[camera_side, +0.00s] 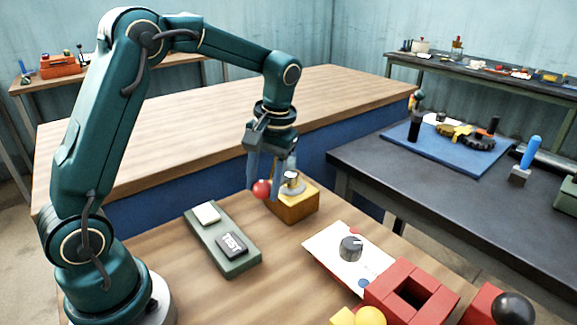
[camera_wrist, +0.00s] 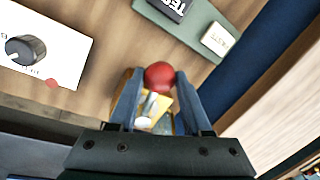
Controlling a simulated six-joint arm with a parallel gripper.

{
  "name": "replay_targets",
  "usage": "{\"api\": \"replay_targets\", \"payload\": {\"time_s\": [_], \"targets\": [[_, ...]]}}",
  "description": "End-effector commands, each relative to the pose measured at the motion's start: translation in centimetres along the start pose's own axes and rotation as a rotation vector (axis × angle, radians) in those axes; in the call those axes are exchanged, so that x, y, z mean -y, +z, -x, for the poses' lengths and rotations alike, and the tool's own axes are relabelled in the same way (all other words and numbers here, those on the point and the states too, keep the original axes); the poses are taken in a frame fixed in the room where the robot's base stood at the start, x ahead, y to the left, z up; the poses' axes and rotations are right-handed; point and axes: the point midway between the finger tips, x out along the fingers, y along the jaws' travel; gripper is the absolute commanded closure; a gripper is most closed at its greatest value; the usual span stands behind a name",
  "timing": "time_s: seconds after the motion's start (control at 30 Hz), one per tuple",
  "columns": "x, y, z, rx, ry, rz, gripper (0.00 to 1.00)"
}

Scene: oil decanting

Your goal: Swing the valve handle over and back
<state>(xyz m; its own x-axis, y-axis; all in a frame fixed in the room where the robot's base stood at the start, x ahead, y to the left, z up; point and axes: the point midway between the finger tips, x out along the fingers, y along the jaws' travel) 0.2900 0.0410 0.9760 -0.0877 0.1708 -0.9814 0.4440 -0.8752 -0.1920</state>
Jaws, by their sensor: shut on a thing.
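The valve is a yellow-brown block (camera_side: 291,207) with a metal fitting on top and a handle ending in a red ball knob (camera_side: 262,189). In the side view the knob sticks out to the left of the block. My gripper (camera_side: 270,182) points down over the block, its blue fingers shut on the valve handle at the red knob. In the wrist view the red knob (camera_wrist: 159,75) sits between the two fingertips (camera_wrist: 157,82). The metal lever (camera_wrist: 149,104) runs back from it over the block, which the fingers partly hide.
A green plate (camera_side: 240,262) with a black TEST button and a white button lies left of the valve. A white card with a dial (camera_side: 351,248) lies to the right. Red blocks (camera_side: 411,292) stand at the front right. Bare wood lies between them.

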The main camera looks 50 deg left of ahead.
Motion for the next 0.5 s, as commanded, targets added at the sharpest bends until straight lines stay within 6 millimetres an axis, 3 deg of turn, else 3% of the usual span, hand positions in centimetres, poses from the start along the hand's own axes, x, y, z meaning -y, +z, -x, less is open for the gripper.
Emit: {"api": "replay_targets", "payload": {"time_s": [0.5], "targets": [[-4.5,-0.5,0.9,0.091,0.003,0.480,1.00]]}}
